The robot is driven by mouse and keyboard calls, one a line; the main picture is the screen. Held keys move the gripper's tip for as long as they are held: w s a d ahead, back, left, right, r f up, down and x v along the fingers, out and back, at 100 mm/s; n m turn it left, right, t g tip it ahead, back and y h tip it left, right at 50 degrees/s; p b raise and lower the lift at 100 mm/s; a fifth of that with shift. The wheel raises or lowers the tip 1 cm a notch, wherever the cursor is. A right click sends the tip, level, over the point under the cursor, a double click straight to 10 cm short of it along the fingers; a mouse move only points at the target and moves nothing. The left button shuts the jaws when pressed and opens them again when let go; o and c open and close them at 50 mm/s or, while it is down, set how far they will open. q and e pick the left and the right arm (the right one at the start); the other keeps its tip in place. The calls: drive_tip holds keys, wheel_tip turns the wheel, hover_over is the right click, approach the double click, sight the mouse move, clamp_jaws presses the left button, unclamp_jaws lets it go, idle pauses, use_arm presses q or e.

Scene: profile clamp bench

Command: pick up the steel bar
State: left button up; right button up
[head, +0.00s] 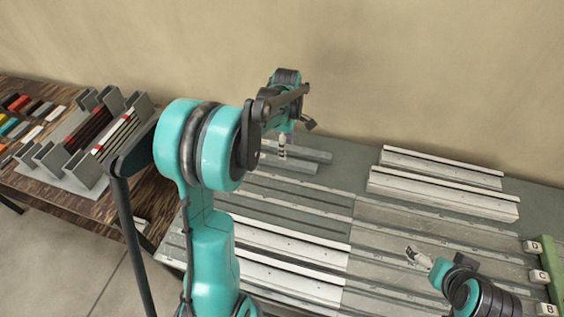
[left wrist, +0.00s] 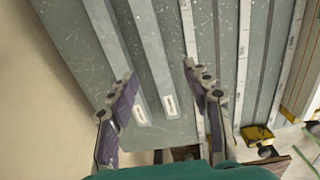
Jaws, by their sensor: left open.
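Two plain grey metal bars lie side by side at the back left of the bench in the head view, a front one (head: 290,166) and a rear one (head: 313,154). In the left wrist view they run away from me, a right one (left wrist: 152,50) and a left one (left wrist: 104,32), each with a small pale label at its near end. I cannot tell which is the steel bar. My left gripper (head: 282,152) is above them, open and empty; its fingers (left wrist: 160,70) straddle the labelled ends in the wrist view. My right gripper (head: 415,255) is over the bench at right, its jaws unclear.
White profiles (head: 440,190) lie at the back right of the bench. Slotted rails (head: 300,192) cross the bench, with lettered blocks (head: 543,276) by a green strip at the right. A wooden table (head: 40,185) at left carries a grey rack (head: 85,172) holding several bars.

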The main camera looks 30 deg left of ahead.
sight(282, 162)
use_arm(q)
drive_tip(key=shift+w+a+f+n, duration=0.1)
drive_tip(key=shift+a+f+n, duration=0.05)
drive_tip(key=shift+f, duration=0.25)
drive_tip(key=shift+w+a+f+n, duration=0.1)
drive_tip(key=shift+f+n, duration=0.05)
drive_tip(key=shift+f, duration=0.25)
drive_tip(key=shift+f+b, duration=0.6)
drive_tip(key=shift+f, duration=0.3)
drive_tip(key=f+b, duration=0.1)
drive_tip(key=f, duration=0.1)
drive_tip(key=a+f+b, duration=0.1)
drive_tip(key=f, duration=0.2)
drive_tip(key=shift+a+f, duration=0.1)
drive_tip(key=shift+a, duration=0.05)
drive_tip(key=shift+c, duration=0.9)
clamp_jaws()
